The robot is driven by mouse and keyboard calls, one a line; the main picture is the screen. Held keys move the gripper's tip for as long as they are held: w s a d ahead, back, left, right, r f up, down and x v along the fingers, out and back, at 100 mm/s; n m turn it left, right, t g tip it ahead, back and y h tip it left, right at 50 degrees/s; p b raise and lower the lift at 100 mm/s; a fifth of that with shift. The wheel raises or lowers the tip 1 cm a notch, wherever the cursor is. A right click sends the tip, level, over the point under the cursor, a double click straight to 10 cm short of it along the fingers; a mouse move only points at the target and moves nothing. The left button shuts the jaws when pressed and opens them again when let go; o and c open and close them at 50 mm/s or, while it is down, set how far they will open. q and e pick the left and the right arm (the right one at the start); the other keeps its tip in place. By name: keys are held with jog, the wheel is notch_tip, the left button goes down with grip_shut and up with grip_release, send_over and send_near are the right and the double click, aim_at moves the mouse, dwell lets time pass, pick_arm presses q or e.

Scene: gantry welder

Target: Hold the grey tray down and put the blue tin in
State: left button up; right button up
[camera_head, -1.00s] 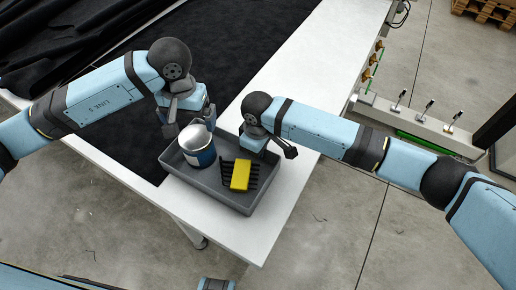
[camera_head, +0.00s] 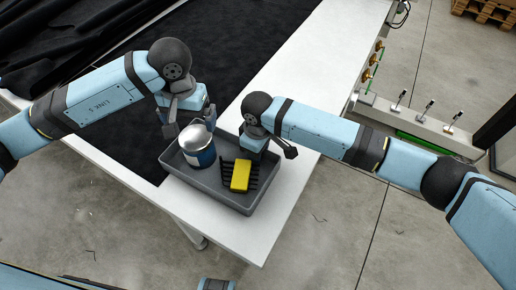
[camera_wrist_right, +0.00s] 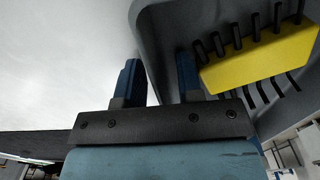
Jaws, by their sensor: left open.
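The blue tin (camera_head: 199,153) with a pale top stands in the left part of the grey tray (camera_head: 232,203), near its far wall. My left gripper (camera_head: 190,121) is open just above and behind the tin, its fingers apart and pointing down. My right gripper (camera_head: 273,149) is at the tray's right wall. The tray lies flat on the white table edge.
A yellow block (camera_head: 240,175) with a black ribbed piece (camera_head: 225,173) lies in the tray's right part; the block also shows in the right wrist view (camera_wrist_right: 262,58). The table (camera_head: 300,60) has a black mat (camera_head: 225,50) and a clear white border.

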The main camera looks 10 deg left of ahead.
notch_tip(320, 180, up, 14)
dwell(0.5)
jog(key=shift+f, duration=0.15)
